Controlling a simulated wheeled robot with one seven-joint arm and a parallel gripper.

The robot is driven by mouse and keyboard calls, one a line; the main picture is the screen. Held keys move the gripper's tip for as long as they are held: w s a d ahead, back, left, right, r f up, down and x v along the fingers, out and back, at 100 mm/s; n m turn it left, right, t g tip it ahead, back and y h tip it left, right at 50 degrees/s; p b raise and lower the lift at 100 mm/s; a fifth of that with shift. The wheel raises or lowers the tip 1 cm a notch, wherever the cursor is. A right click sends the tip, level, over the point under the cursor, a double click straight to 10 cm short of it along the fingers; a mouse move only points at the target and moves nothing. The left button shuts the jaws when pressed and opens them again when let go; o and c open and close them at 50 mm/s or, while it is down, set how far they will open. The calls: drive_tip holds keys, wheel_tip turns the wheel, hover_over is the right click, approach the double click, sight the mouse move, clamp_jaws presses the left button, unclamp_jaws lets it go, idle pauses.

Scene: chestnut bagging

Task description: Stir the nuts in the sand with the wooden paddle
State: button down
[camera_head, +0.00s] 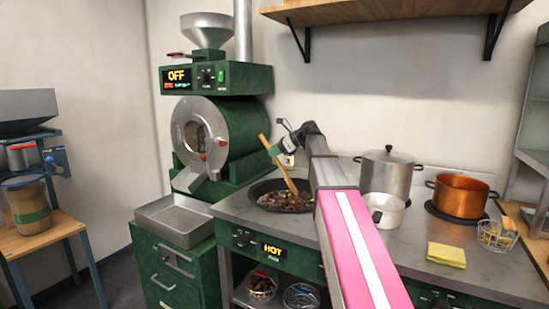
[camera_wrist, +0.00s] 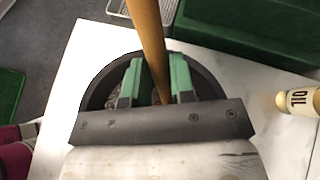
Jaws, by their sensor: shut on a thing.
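A dark round pan (camera_head: 262,189) sits in the stove counter, holding brown nuts and dark sand (camera_head: 284,202). The wooden paddle (camera_head: 276,158) leans to the upper left, its lower end down among the nuts. My gripper (camera_head: 281,150) is above the pan, reached over from the right, and is shut on the paddle's handle. In the wrist view the handle (camera_wrist: 147,35) runs between the green fingers of my gripper (camera_wrist: 160,80). The pan's dark rim (camera_wrist: 98,93) shows behind them. My gripper hides most of the pan's contents there.
A green roaster (camera_head: 236,132) reading OFF stands behind left, with a metal tray (camera_head: 173,220) before it. A steel pot (camera_head: 387,176), a white saucepan (camera_head: 384,212) and a copper pot (camera_head: 460,195) stand right of the pan. A yellow cloth (camera_head: 446,254) lies in front. An oil bottle (camera_wrist: 299,101) is at the wrist view's right.

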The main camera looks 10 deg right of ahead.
drive_tip(key=shift+r, duration=4.2)
